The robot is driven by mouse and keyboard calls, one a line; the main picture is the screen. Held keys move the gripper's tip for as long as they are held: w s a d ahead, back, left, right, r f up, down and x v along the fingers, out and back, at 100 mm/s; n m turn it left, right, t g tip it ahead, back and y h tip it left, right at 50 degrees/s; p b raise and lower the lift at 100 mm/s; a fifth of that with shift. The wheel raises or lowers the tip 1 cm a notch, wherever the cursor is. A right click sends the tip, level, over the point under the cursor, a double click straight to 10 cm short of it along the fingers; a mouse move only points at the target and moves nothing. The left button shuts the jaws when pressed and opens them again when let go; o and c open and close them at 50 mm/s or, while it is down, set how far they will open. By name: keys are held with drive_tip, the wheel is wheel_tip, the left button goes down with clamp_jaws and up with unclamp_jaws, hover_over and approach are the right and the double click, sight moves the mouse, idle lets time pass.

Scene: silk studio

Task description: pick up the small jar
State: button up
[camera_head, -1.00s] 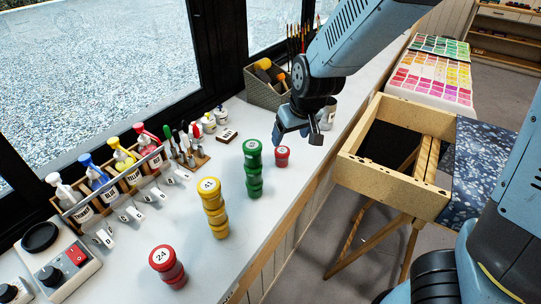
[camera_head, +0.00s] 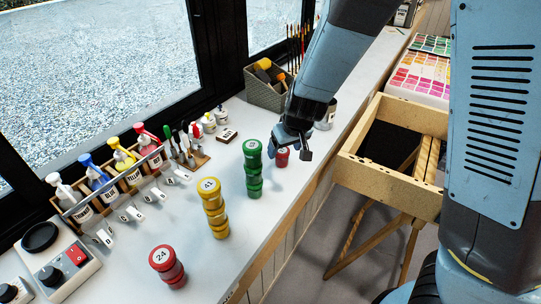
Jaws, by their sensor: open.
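A small red jar (camera_head: 282,158) with a pale label on its lid stands upright by itself on the white counter (camera_head: 246,230), just right of the green jar stack (camera_head: 253,170). My gripper (camera_head: 288,152) is open and hangs right over this red jar, its dark fingers hiding part of it. I cannot tell whether the fingers touch it. Two other stacks stand nearer: yellow jars (camera_head: 215,207) labelled 41 and red jars (camera_head: 167,266) labelled 24.
A rack of dye bottles (camera_head: 108,184) lines the window side. A basket (camera_head: 265,90) with tools and a grey-white container (camera_head: 325,115) stand behind the gripper. A wooden frame (camera_head: 390,180) stands right of the counter edge. Bare counter lies between the stacks.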

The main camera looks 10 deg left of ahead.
sight(283, 150)
drive_tip(key=shift+x, duration=2.45)
drive_tip(key=shift+w, duration=0.1)
drive_tip(key=shift+c, duration=0.4)
drive_tip(key=c, duration=1)
drive_tip(key=shift+a+r, duration=0.1)
drive_tip(key=shift+r, duration=0.1)
